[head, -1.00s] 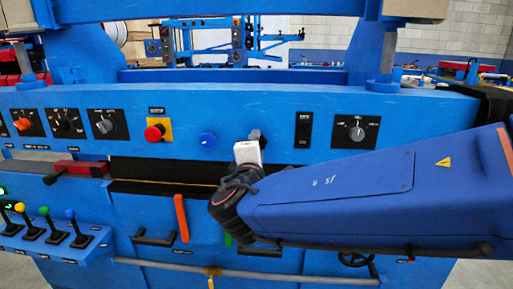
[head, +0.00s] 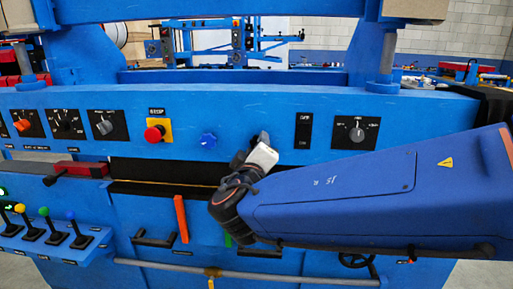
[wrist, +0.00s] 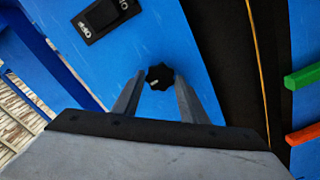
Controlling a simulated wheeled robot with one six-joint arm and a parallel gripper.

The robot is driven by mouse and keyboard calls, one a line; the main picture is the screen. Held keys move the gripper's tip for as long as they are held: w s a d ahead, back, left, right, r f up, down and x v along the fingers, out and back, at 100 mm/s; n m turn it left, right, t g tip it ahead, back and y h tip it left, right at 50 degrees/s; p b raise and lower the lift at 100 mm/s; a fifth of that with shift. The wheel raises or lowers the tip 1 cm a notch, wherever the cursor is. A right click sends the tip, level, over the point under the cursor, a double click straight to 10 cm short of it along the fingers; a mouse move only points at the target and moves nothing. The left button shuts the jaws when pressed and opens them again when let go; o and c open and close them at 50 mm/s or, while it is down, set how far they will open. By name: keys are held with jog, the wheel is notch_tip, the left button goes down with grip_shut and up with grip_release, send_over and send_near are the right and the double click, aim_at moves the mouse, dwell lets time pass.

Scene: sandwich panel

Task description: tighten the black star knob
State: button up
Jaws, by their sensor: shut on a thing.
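The black star knob (wrist: 159,77) sits on the blue panel in the wrist view, with a small light mark on its face. My gripper (wrist: 160,84) has one finger on each side of it and is shut on it. In the head view my gripper (head: 262,138) reaches the panel front between the blue knob and the black rocker switch. There the star knob is mostly hidden behind the gripper.
A blue knob (head: 208,140) and a red emergency stop (head: 154,133) are to the left on the panel. A black switch (head: 303,131) and a grey dial (head: 356,133) are to the right. An orange handle (head: 181,219) hangs below.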

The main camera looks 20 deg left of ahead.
jog(key=shift+f+m, duration=0.1)
jog(key=shift+m, duration=0.2)
jog(key=o, duration=1)
jog(key=shift+o, duration=0.2)
jog(key=shift+s, duration=0.15)
jog(key=v, duration=1.7)
jog(key=shift+s, duration=0.1)
